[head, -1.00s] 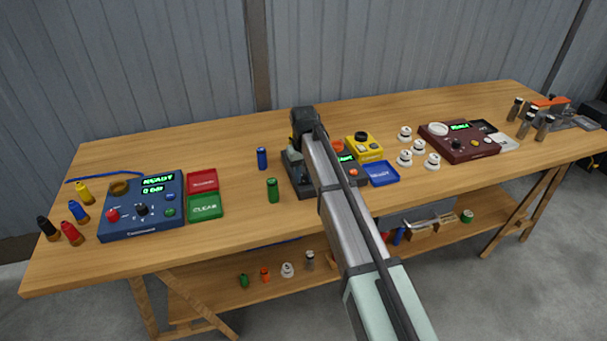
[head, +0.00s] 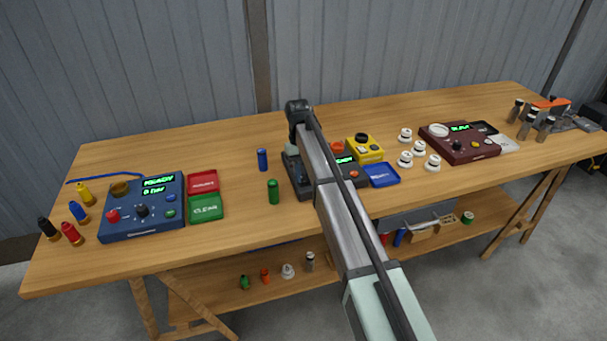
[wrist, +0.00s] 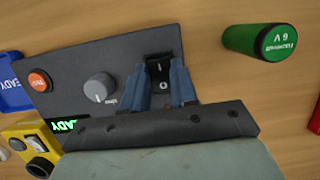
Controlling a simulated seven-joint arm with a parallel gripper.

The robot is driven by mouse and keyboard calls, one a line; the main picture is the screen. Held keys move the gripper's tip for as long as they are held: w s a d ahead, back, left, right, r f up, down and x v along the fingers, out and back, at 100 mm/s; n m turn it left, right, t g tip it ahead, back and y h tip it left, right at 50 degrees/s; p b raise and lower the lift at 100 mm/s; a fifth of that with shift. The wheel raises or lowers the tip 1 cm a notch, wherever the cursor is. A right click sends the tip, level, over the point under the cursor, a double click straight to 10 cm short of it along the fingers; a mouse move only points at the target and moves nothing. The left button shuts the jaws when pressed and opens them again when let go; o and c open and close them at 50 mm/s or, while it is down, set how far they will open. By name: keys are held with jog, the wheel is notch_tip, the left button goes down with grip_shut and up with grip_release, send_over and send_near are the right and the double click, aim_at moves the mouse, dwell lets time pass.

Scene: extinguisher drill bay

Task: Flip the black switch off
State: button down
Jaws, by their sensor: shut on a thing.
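The dark grey control panel (wrist: 85,65) fills the left and middle of the wrist view. It carries an orange button (wrist: 39,80), a grey knob (wrist: 99,88) and a lit green display (wrist: 62,125). The black switch (wrist: 160,67) is on the panel's upper right part there. My gripper (wrist: 160,75) has its two blue fingers on either side of the switch and is shut on it. The fingers hide the switch's sides. In the head view, my arm covers much of the panel (head: 296,178), and the switch and fingertips are hidden.
A green cylinder (wrist: 258,42) stands close beside the panel. A blue cylinder (head: 262,159) stands farther back. A yellow box (head: 364,149) and a blue tray (head: 382,174) sit on the panel's right. Bare wooden table lies behind the panel.

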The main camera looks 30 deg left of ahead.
jog(key=c, duration=0.9)
grip_release()
jog(key=v, duration=0.7)
jog(key=shift+r, duration=0.25)
